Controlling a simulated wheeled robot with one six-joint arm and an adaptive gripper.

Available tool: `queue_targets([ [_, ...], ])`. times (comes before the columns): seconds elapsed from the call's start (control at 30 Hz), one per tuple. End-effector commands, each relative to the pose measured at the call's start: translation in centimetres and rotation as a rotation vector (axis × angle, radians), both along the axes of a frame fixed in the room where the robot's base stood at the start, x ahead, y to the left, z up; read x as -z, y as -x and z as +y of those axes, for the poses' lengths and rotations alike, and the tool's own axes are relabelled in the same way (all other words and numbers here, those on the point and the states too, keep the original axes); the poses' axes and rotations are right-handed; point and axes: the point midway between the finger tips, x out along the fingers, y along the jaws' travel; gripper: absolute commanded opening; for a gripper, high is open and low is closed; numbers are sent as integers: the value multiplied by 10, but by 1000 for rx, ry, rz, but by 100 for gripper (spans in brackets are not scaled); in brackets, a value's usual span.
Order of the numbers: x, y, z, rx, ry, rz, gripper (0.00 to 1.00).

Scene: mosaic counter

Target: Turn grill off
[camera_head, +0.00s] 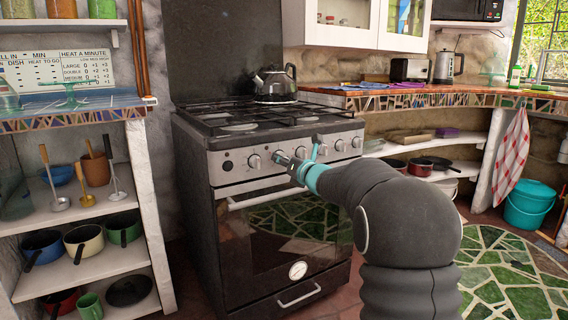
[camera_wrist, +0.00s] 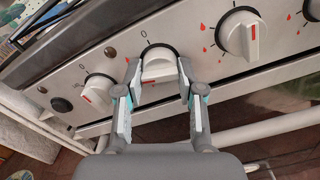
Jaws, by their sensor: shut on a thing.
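The stove (camera_head: 275,185) stands against the back wall, with a row of round knobs along its steel front panel. My gripper (camera_head: 281,158) reaches that panel from the right, near the left part of the row. In the wrist view my gripper (camera_wrist: 159,82) has one finger on each side of a white-grey knob (camera_wrist: 160,62) and is shut on it. A "0" is printed above this knob.
The oven door handle (camera_head: 258,195) runs just below the panel. A kettle (camera_head: 275,82) stands on the hob. Shelves with pots (camera_head: 84,240) are at the left. A counter (camera_head: 450,96) is at the right, with a teal bucket (camera_head: 530,204) on the floor.

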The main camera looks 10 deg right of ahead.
Motion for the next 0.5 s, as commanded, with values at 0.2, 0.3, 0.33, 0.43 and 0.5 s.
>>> queue_targets([
  [0.2, -1, 0, 0, 0, -192, 70, 3],
  [0.3, -1, 0, 1, 0, -282, 102, 3],
  [0.33, -1, 0, 1, 0, -309, 112, 3],
  [0.43, -2, 0, 1, 0, -399, 144, 3],
  [0.5, -2, 0, 1, 0, -462, 167, 3],
])
